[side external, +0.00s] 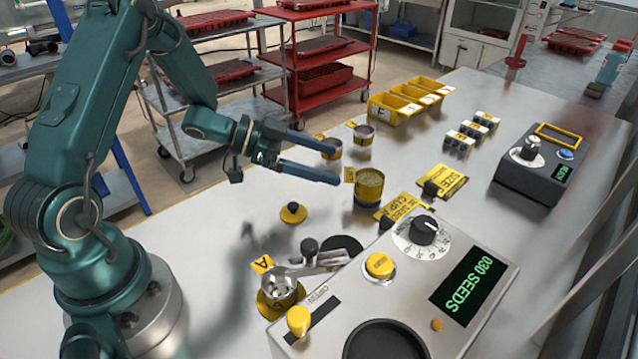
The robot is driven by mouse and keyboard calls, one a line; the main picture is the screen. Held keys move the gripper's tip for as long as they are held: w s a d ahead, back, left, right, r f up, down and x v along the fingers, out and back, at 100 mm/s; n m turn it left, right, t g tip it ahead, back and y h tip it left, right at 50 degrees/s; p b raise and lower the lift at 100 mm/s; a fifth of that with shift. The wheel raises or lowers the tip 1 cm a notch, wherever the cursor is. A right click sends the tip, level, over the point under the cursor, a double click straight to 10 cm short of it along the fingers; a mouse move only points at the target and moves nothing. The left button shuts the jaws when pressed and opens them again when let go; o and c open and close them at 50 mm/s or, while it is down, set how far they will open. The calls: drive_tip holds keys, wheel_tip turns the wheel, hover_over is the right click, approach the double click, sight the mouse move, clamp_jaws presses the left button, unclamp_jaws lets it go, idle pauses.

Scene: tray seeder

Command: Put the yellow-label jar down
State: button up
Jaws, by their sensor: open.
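A yellow jar (369,187) with a yellow label tag (350,175) on its left side stands upright on the bench, on a dark blue-grey base. I cannot tell whether the near fingertip touches the label. Two smaller metal cups with yellow labels, one left (331,148) and one right (364,136), stand behind the fingers.
A seed counter (468,281) reading 030 SEEDS fills the front right. Yellow bins (394,108) stand at the back, with a dark control box (541,166) at right. Bare bench lies left.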

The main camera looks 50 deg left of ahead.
drive_tip(key=w+a+r+n+t+y, duration=0.2)
drive_tip(key=w+a+r+y, duration=0.15)
drive_tip(key=r+y, duration=0.35)
drive_tip(key=s+r+n+g+y, duration=0.1)
drive_tip(key=s+r+n+y, duration=0.1)
drive_tip(key=s, duration=0.4)
drive_tip(key=s+r+n+g+y, duration=0.2)
drive_tip(key=s+n, duration=0.1)
drive_tip(key=s, duration=0.3)
drive_tip(key=shift+s+a+r+y, duration=0.3)
drive_tip(key=shift+o, duration=0.3)
drive_tip(key=s+d+f+g+h, duration=0.1)
drive_tip(key=s+d, duration=0.2)
drive_tip(key=s, duration=0.3)
drive_tip(key=s+d+f+n+g+h, duration=0.1)
drive_tip(key=s+d+g+h, duration=0.1)
drive_tip(key=s+d, duration=0.2)
drive_tip(key=shift+s+g, duration=0.3)
drive_tip(key=shift+s, duration=0.55)
